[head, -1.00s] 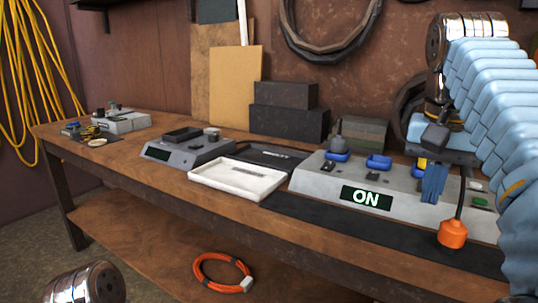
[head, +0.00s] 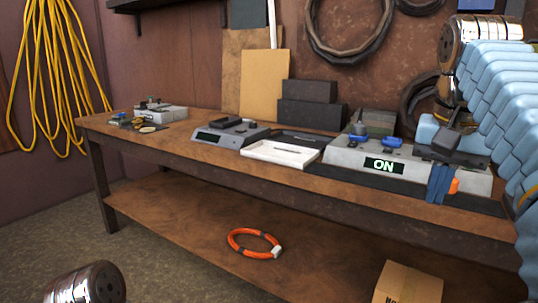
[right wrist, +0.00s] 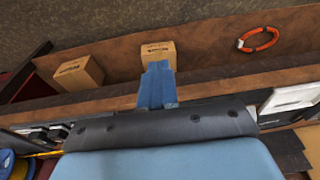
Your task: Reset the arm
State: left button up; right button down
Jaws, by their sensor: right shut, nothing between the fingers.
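My right arm comes in from the right in the head view, and its gripper (head: 440,185) points down with its blue fingers together, nothing between them. It hangs in front of the right part of the grey console (head: 345,157), whose display reads ON. An orange piece (head: 454,186) shows partly from behind the fingers. The right wrist view shows the same closed blue fingers (right wrist: 157,85), with the bench edge and lower shelf beyond. A shiny round link of my own shows at the bottom left of the head view; my left gripper is out of view.
The wooden bench (head: 180,146) holds a white tray (head: 280,153), a grey scale-like device (head: 228,136) and black boxes (head: 311,102). On its lower shelf lie an orange cable ring (head: 254,243) and a cardboard box (head: 408,284). A second box (right wrist: 78,73) shows in the right wrist view.

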jog(key=w+d+f+t+y, duration=0.35)
jog(key=w+d+f, duration=0.45)
jog(key=d+f, duration=0.4)
jog(key=w+a+f+y, duration=0.1)
jog(key=w+a+f, duration=0.1)
jog(key=f, duration=0.6)
jog(key=w+a+f+y, duration=0.1)
jog(key=w+a+f, duration=0.15)
jog(key=f, duration=0.55)
jog(key=w+a+f+y, duration=0.1)
jog(key=w+a+f, duration=0.15)
jog(key=f, duration=0.45)
jog(key=s+a+f+n+g, duration=0.1)
jog(key=s+a+f, duration=0.3)
jog(key=a+f, duration=0.45)
jog(key=s+a+f+n+g, duration=0.15)
jog(key=s+a+f, duration=0.35)
jog(key=f, duration=0.7)
jog(key=s+a+f+n+g, duration=0.1)
jog(key=s+a+f, duration=0.2)
jog(key=s+f, duration=0.2)
jog(key=s+a+f+n+g+h, duration=0.1)
jog(key=s+a+f, duration=0.2)
jog(key=s, duration=0.7)
notch_tip(320, 180, down, 3)
jog(key=shift+s+r, duration=0.15)
jog(key=shift+s, duration=0.05)
jog(key=shift+a+h, duration=0.1)
jog(key=shift+h, duration=0.15)
